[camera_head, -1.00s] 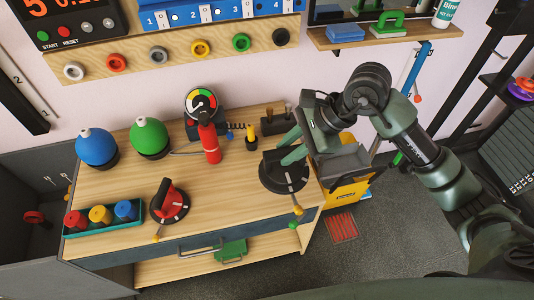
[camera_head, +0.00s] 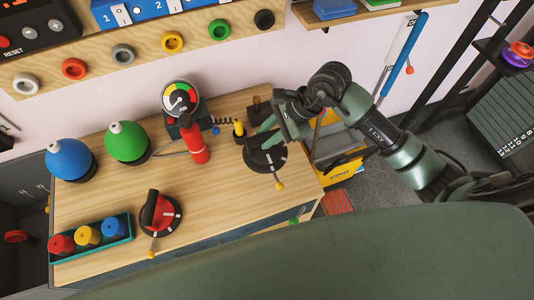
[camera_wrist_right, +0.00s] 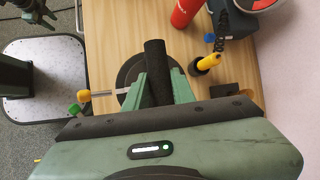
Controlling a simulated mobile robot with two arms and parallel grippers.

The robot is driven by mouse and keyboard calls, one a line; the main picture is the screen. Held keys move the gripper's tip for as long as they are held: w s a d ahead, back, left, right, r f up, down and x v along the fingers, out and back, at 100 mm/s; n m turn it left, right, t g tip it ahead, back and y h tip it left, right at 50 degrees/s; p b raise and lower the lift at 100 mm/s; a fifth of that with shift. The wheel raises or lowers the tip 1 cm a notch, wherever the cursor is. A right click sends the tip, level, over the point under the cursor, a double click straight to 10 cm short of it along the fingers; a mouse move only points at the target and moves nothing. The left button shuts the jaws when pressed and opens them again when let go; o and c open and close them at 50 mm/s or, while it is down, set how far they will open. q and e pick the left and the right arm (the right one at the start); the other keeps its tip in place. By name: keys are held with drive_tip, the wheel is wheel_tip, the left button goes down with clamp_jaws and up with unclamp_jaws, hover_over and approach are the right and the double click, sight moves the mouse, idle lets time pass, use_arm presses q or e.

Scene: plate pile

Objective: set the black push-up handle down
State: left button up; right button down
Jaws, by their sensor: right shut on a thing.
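The black push-up handle (camera_head: 268,163) has a round dark base and a lever with a yellow tip. It is at the right end of the wooden bench (camera_head: 215,185). My right gripper (camera_head: 264,138) is shut on its grip. In the right wrist view, the black grip (camera_wrist_right: 156,62) lies between the two green fingers of my right gripper (camera_wrist_right: 158,85), with the round base beneath. The base looks level and on or very close to the bench top; a small gap cannot be ruled out. At the top left of the wrist view, what looks like my left gripper (camera_wrist_right: 35,10) is small and cut off.
A red push-up handle (camera_head: 160,212) stands left on the bench, beside a teal tray (camera_head: 118,240) of colored knobs. Blue (camera_head: 69,158) and green (camera_head: 126,142) balls, a red pump (camera_head: 194,142) and a yellow-topped item (camera_head: 239,129) stand behind. The bench middle is clear.

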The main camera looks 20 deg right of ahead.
sight(267, 156)
wheel_tip(267, 156, down, 10)
drive_tip(key=shift+w+f, duration=0.15)
drive_tip(key=shift+f, duration=0.05)
idle(0.3)
drive_tip(key=shift+f, duration=0.15)
drive_tip(key=c, duration=1.2)
unclamp_jaws()
drive_tip(key=shift+o, duration=0.2)
drive_tip(key=v, duration=1.2)
